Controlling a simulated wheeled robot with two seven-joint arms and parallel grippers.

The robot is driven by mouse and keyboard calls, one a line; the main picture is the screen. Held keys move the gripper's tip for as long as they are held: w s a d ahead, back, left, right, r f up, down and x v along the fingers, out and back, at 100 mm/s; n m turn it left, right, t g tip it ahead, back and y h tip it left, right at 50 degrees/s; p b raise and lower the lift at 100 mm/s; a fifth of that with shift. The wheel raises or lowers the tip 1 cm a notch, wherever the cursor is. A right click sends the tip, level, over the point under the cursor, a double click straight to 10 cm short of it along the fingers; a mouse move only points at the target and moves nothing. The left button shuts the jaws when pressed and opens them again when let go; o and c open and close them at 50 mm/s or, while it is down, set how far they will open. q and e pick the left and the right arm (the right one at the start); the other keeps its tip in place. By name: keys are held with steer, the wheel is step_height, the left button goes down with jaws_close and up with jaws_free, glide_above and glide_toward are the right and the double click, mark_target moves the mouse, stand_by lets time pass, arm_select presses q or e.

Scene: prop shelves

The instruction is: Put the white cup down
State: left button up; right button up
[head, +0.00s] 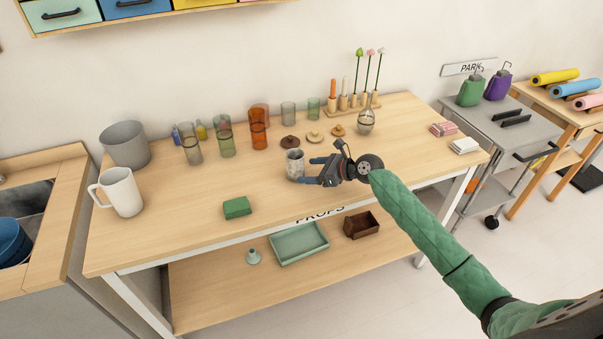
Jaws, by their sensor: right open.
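A small white, grey-mottled cup (294,164) stands upright on the wooden table, near the middle. My right gripper (312,170) reaches in from the right, low over the table. Its two blue fingers are apart and point left at the cup, one on the far side and one on the near side. I cannot tell whether the fingertips touch the cup. My left gripper is not in view.
A larger white pitcher (121,192) and a grey bin (125,145) stand at the table's left. Several coloured glasses, wooden lids and a flower rack (353,105) line the back. A green block (237,208) lies front left. The table's right front is mostly clear.

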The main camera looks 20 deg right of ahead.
steer(key=b+v, duration=0.1)
steer(key=v, duration=0.4)
steer(key=shift+s+d, duration=0.25)
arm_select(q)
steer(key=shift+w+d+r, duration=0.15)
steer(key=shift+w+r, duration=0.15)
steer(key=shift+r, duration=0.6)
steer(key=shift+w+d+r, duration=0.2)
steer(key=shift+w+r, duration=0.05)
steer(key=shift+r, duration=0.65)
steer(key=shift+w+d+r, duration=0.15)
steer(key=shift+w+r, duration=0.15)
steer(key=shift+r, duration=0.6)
arm_select(e)
steer(key=shift+s+d+r, duration=0.4)
steer(key=shift+s+d, duration=0.05)
